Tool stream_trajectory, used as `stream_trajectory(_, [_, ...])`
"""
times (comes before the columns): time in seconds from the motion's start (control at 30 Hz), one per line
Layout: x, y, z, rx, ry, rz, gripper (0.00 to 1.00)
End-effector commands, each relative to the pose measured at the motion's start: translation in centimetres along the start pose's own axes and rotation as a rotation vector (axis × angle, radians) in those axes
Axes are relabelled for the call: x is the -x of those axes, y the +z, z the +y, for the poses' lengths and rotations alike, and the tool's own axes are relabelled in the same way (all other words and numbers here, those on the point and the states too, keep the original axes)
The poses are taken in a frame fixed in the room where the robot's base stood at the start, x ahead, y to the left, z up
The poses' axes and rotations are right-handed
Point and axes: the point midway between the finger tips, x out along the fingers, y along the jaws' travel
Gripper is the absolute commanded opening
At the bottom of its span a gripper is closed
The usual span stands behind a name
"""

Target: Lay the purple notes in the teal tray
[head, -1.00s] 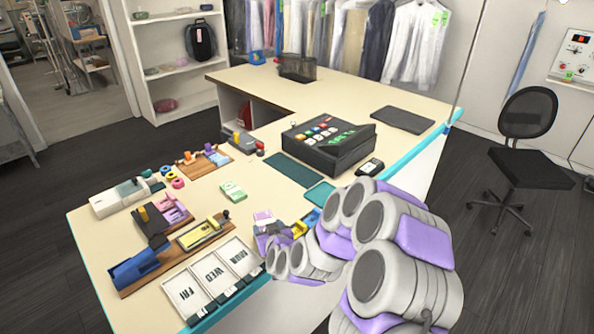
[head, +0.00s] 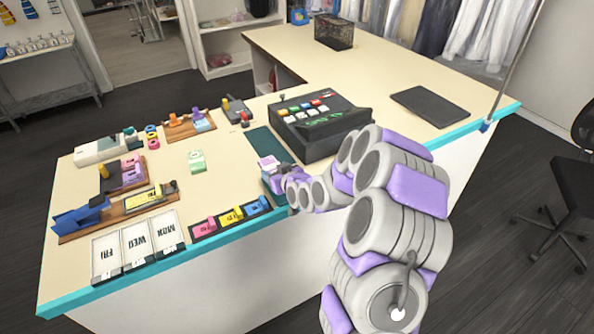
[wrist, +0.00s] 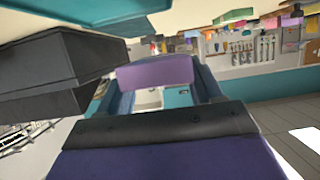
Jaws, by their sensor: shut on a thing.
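My gripper (head: 278,172) is over the counter's front edge, in front of the cash register. It is shut on the purple notes (head: 268,162), a small pale-purple pad. In the wrist view the purple notes (wrist: 155,72) sit across between the two fingers, clear of the counter. The teal tray (wrist: 100,18) shows at the top left of the wrist view, close to the notes. In the head view the tray is mostly hidden behind my gripper, so the gap between notes and tray is hard to tell.
The black cash register (head: 318,125) stands just right of and behind my gripper. A dark teal mat (head: 268,143) lies behind it. A green pad (head: 196,160) lies farther back.

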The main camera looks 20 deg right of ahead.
Motion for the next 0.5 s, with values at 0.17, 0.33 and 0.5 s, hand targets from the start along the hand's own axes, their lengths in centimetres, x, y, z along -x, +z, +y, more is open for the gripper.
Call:
stream_trajectory(0.17, [0.6, 1.0, 3.9, 0.006, 0.005, -0.004, 0.35])
stream_trajectory(0.33, [0.6, 1.5, 5.8, -0.007, -0.001, -0.002, 0.35])
stream_trajectory(0.5, [0.3, 2.4, 6.8, -0.020, -0.005, 0.000, 0.35])
